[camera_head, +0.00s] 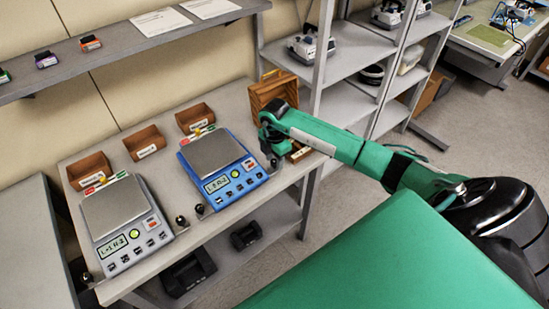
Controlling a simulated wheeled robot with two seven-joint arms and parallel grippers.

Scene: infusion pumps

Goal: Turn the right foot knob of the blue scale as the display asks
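The blue scale (229,183) stands on the grey bench with a bare metal plate (213,153) on top. Its lit display (217,184) shows short characters that seem to start with L and include an R; they are too small to read surely. Its left foot knob (200,210), small and dark, sticks out at the front-left corner. My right gripper (272,160) points down at the scale's right side. It covers the area of the right foot knob, which I cannot make out. Whether its fingers are open or touch the knob is unclear. My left gripper is out of view.
A grey-white scale (121,221) with dark foot knobs stands to the left. Brown bins (144,142) line the bench's back, and a wooden crate (271,90) stands behind my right gripper. A metal shelf rack (327,75) rises close to my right forearm.

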